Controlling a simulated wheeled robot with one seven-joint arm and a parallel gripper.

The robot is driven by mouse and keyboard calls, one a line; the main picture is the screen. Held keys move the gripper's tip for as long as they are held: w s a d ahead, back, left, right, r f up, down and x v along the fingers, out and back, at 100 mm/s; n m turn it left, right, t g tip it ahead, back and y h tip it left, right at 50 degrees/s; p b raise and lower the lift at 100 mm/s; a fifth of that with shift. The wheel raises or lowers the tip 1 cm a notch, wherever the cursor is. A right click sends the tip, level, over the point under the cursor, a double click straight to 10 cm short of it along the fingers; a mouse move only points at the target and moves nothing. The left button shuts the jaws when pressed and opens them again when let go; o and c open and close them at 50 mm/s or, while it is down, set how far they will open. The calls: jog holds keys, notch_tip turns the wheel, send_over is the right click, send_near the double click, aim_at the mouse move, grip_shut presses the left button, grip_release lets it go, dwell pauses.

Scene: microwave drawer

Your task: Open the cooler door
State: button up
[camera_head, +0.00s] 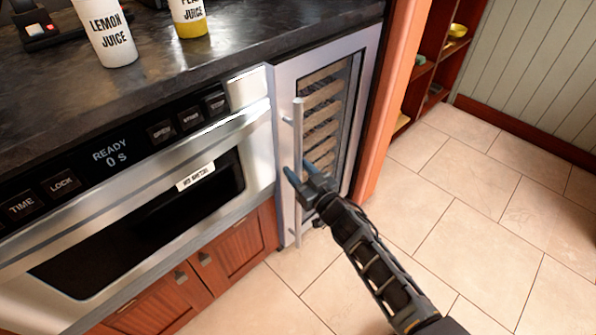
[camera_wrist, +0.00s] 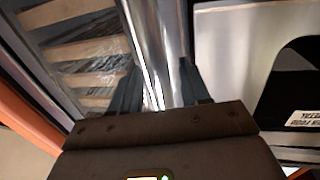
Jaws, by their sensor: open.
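The cooler door (camera_head: 283,85) is a tall, narrow steel frame with a dark glass pane, and several wooden racks show behind the glass. It looks closed. Its long vertical bar handle (camera_head: 298,130) stands along the left side of the door. My gripper (camera_head: 297,178) is at the middle of the handle with its jaws open. In the wrist view the handle (camera_wrist: 152,50) runs between my two dark fingers (camera_wrist: 156,88), with one finger on each side. I cannot tell whether either finger touches it.
A microwave drawer (camera_head: 150,215) with a display reading READY is left of the cooler. Two juice bottles (camera_head: 107,35) stand on the dark counter (camera_head: 200,55) above. An orange-brown post (camera_head: 388,100) borders the cooler's right side. The tiled floor (camera_head: 460,240) at right is clear.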

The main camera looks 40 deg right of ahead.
jog(key=shift+w, duration=0.25)
grip_shut()
dwell(0.3)
